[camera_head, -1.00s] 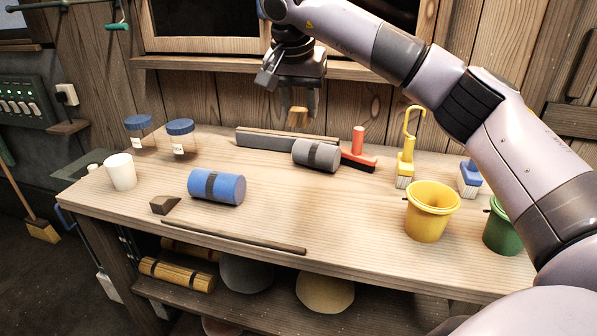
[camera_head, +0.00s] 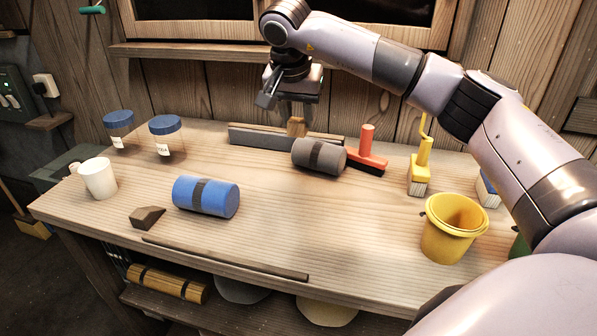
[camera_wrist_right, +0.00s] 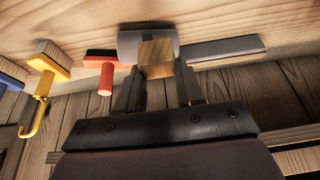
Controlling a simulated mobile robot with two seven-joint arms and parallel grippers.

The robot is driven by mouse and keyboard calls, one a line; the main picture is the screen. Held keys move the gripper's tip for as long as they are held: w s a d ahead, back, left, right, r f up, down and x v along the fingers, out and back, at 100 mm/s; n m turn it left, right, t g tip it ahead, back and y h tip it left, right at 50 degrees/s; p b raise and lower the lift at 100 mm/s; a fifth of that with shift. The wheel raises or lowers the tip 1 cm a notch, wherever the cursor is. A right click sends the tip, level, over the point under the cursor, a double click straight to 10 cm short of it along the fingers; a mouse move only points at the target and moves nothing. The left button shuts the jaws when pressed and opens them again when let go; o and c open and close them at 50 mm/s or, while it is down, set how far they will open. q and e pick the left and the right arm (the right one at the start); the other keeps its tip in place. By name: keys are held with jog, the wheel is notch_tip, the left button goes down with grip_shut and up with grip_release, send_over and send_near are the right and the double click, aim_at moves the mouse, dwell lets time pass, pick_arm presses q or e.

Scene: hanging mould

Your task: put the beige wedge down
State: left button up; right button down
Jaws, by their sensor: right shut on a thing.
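The beige wedge (camera_head: 297,127) is a small wooden block between the fingers of my right gripper (camera_head: 297,116). The gripper is shut on it and points down at the back of the workbench (camera_head: 280,236). The wedge shows in front of the long grey bar (camera_head: 262,137), just behind and left of the grey roll (camera_head: 318,156); I cannot tell whether it touches either. In the right wrist view the wedge (camera_wrist_right: 156,58) sits between the fingertips, overlapping the grey roll (camera_wrist_right: 133,46). My left gripper is not in view.
A blue roll (camera_head: 206,196), a dark brown wedge (camera_head: 147,217), a thin dark rod (camera_head: 225,258), a white mug (camera_head: 99,178) and two blue-lidded jars stand left and front. A red brush (camera_head: 366,148), yellow brush and yellow bucket (camera_head: 450,238) are right. The bench's middle is clear.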

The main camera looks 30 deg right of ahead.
notch_tip(320, 180, down, 13)
jog(key=shift+f+p, duration=0.15)
jog(key=shift+p, duration=0.15)
jog(key=shift+f, duration=0.2)
jog(key=c, duration=0.7)
grip_release()
